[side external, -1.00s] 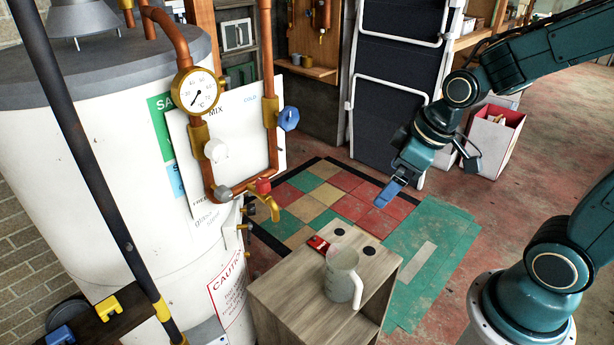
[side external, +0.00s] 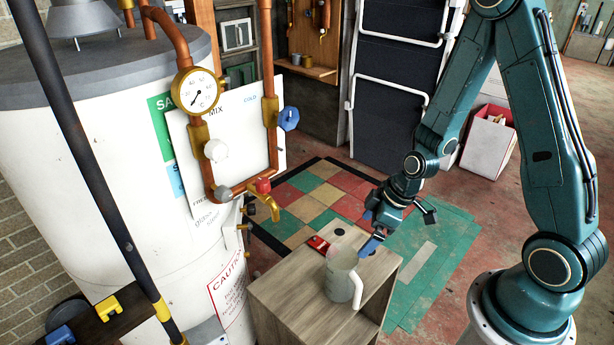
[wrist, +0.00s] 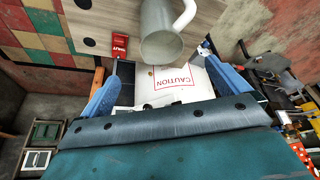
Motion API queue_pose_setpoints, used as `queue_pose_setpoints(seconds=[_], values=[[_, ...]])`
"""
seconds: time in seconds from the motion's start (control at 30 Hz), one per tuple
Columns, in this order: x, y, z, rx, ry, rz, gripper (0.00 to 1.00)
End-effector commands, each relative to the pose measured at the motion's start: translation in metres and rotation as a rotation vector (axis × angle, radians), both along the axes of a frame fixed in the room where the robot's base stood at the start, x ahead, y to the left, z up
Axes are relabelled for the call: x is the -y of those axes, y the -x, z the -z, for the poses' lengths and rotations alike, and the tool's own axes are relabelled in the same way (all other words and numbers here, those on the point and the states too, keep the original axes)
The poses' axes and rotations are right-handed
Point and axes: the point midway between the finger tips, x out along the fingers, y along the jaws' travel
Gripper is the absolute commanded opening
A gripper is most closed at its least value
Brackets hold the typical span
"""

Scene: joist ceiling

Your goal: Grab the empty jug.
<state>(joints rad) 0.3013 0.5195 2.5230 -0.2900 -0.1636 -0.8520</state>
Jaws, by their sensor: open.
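The jug (side external: 341,279) is pale and translucent with a white handle on its right. It stands upright on the wooden cabinet top (side external: 290,306). My gripper (side external: 372,232) is just behind the jug and a little above the cabinet, its blue fingers apart and nothing between them. In the wrist view the jug (wrist: 160,36) is at the top centre, beyond the open fingers (wrist: 158,85), its rim facing the camera. Whether the fingers touch the jug cannot be told from the side view.
A red tag (side external: 318,243) lies on the cabinet behind the jug, beside dark round spots. The white water tank (side external: 110,190) and copper pipes with a yellow tap (side external: 268,207) stand at left. Open floor lies right of the cabinet.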

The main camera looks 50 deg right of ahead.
Motion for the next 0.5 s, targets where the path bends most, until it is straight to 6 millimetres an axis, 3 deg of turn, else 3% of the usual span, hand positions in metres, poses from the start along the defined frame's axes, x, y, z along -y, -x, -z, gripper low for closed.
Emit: queue_pose_setpoints(seconds=[0.13, 0.5], values=[[0.001, 0.002, 0.012, -0.001, -0.004, -0.006, 1.0], [0.0, 0.0, 0.016, 0.0, -0.003, -0.009, 1.0]])
